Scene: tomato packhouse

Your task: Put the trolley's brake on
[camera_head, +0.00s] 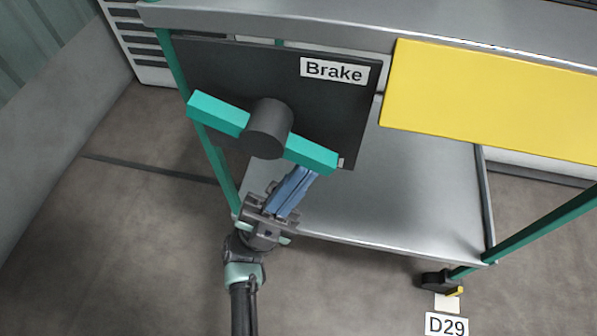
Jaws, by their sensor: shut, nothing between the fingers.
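The trolley has a grey top (300,24), green legs and a lower shelf (400,205). A dark panel (345,110) labelled "Brake" (334,71) hangs at its upper left. On the panel sits a teal bar handle (218,113) with a dark round hub (266,130). The bar slants from upper left to lower right. My gripper (305,175) is shut and empty, its blue fingers just below the bar's right end. I cannot tell whether the fingertips touch the bar.
A yellow panel (490,100) hangs right of the brake panel. A castor (440,281) stands at the lower right, near a "D29" floor label (446,325). A white slatted unit (145,40) stands at the back left. The floor at left is clear.

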